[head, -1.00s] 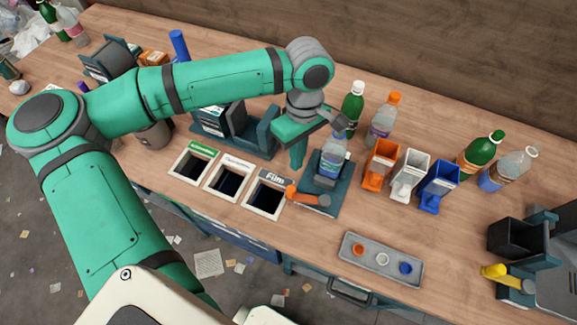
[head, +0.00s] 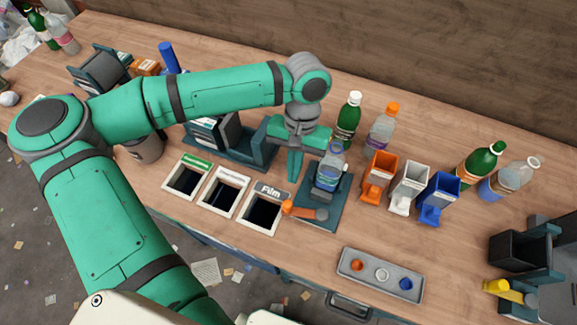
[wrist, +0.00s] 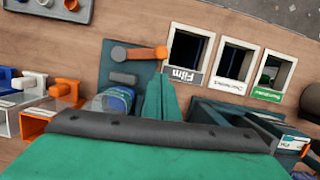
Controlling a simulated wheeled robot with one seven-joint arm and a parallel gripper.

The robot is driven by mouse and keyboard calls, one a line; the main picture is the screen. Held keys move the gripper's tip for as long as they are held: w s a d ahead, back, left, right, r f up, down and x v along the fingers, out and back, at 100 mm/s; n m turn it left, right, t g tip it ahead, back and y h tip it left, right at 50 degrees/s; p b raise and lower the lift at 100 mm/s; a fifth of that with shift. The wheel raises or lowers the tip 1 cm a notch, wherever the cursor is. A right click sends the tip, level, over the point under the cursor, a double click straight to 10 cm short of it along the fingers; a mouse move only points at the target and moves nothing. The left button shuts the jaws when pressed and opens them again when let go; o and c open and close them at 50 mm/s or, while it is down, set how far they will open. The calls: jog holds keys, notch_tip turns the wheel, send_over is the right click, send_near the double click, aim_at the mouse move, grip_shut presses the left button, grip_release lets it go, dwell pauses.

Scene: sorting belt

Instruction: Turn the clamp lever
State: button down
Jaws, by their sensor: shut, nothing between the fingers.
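The clamp lever (head: 304,211) is an orange-tipped arm on a grey pivot, at the front of a dark teal clamp plate (head: 319,222). In the wrist view the lever (wrist: 138,53) lies sideways, its orange end at the plate's edge. A clear bottle with a blue label (head: 330,172) stands in the clamp; the wrist view shows part of it (wrist: 117,99). My gripper (head: 293,175) points down with closed fingers, left of the bottle and behind the lever. In the wrist view its fingers (wrist: 160,97) appear apart from the lever. The gripper's body hides part of the clamp there.
Framed bin openings (head: 262,211), one marked Film, lie left of the clamp. Orange (head: 377,176), white (head: 407,187) and blue (head: 438,198) dispensers stand right. A grey tray (head: 380,276) holds coloured caps in front. Green (head: 348,120) and orange-capped (head: 382,127) bottles stand behind.

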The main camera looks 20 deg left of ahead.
aim_at(305, 210)
jog(key=x, duration=0.5)
jog(key=shift+s+d+f, duration=0.1)
jog(key=shift+d+f, duration=0.15)
jog(key=shift+d, duration=0.15)
jog(key=shift+s+a+f, duration=0.2)
jog(key=shift+f, duration=0.5)
